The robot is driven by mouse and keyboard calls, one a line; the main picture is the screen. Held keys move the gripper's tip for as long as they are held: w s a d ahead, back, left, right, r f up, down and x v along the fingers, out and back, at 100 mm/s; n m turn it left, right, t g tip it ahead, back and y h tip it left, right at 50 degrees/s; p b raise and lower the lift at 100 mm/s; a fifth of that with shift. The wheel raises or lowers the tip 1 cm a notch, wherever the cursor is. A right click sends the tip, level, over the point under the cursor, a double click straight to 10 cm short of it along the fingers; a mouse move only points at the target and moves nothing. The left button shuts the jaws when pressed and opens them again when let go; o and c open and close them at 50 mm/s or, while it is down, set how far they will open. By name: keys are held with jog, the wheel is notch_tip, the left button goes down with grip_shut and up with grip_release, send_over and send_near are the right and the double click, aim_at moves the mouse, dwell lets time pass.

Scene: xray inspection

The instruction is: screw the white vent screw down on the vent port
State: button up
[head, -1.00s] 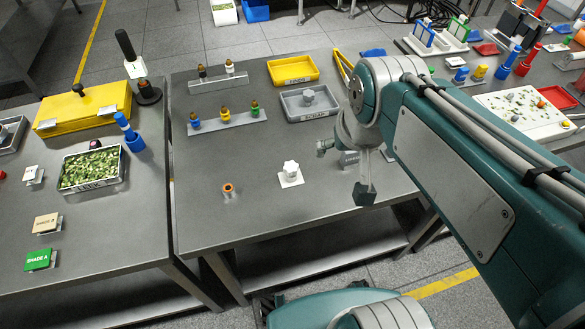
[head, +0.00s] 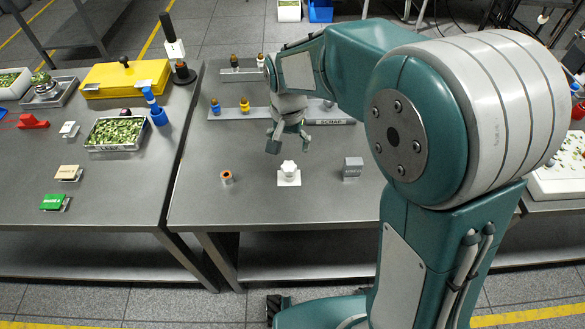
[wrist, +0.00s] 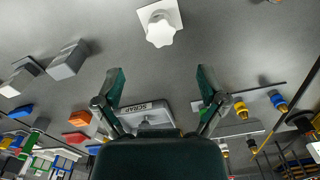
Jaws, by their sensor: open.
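The white vent screw (head: 288,167) is a lobed knob standing on a small white square base (head: 290,181), which looks like the vent port, on the middle grey table. In the wrist view the screw (wrist: 160,31) and a corner of its base (wrist: 176,14) show at the top. How deep the screw sits on the port is hidden. My gripper (head: 289,143) hangs fingers down above the table, just behind the screw in the head view. In the wrist view my gripper (wrist: 160,78) is open with nothing between its fingers, and the screw lies beyond the fingertips.
A copper-coloured ring piece (head: 227,177) stands left of the screw, and a grey block (head: 352,168) stands right. A grey SCRAP tray (wrist: 149,113) and a rack of coloured fittings (head: 228,113) are behind. The table front is clear.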

aim_at(290, 165)
jog(key=f, duration=0.2)
jog(key=a+f, duration=0.1)
jog(key=shift+f, duration=0.35)
jog(key=f, duration=0.1)
jog(key=d+f, duration=0.1)
jog(key=f, duration=0.2)
jog(key=shift+w+d+f, duration=0.1)
jog(key=shift+d, duration=0.15)
jog(key=shift+a+f, duration=0.2)
jog(key=shift+f, duration=0.3)
jog(key=shift+a, duration=0.3)
jog(key=c, duration=0.9)
jog(key=shift+d, duration=0.3)
jog(key=c, duration=0.3)
